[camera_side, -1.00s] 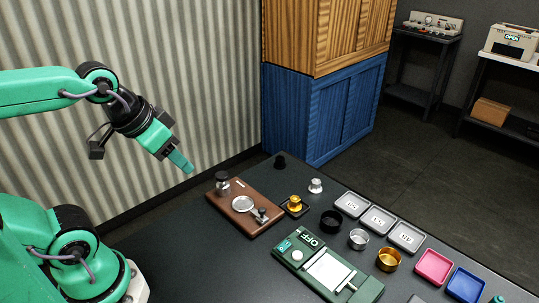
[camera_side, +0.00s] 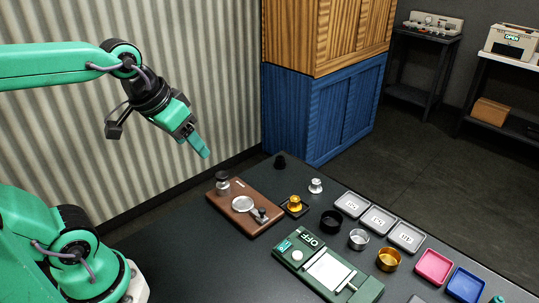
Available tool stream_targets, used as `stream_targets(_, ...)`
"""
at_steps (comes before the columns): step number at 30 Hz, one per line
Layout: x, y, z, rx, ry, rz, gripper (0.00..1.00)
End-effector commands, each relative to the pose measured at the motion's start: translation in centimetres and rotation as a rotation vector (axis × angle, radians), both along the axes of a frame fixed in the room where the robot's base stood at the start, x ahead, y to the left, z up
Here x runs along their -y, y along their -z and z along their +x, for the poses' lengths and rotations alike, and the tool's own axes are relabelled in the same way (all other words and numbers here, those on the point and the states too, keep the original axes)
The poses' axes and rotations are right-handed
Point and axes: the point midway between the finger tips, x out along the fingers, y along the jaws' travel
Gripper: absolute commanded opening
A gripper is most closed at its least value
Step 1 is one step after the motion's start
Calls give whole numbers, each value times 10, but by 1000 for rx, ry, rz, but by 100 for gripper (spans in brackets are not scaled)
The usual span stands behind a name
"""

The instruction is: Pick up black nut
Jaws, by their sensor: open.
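A small black nut-like piece (camera_side: 280,161) stands at the far back corner of the dark table, left of a silver one (camera_side: 316,186). A gold one (camera_side: 295,203) sits on a small dark square holder in front of them. My gripper (camera_side: 203,150) is in the air, above and to the left of the black piece, and clearly apart from it. Its green fingers point down and to the right. It is open and holds nothing that I can see.
A brown wooden board (camera_side: 240,221) with metal fittings lies left of the gold piece. Black (camera_side: 331,221), silver (camera_side: 359,239) and gold (camera_side: 388,259) cups stand in a row. Grey trays (camera_side: 379,219) and a green device (camera_side: 317,262) lie nearby. A blue cabinet (camera_side: 310,110) stands behind the table.

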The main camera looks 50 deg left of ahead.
Motion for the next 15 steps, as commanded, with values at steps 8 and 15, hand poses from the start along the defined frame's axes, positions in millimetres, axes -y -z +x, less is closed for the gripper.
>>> stream_targets(8,-7,-16,54,-62,-99,-37,63)
stream_targets(15,-14,-19,102,-112,-187,-66,63)
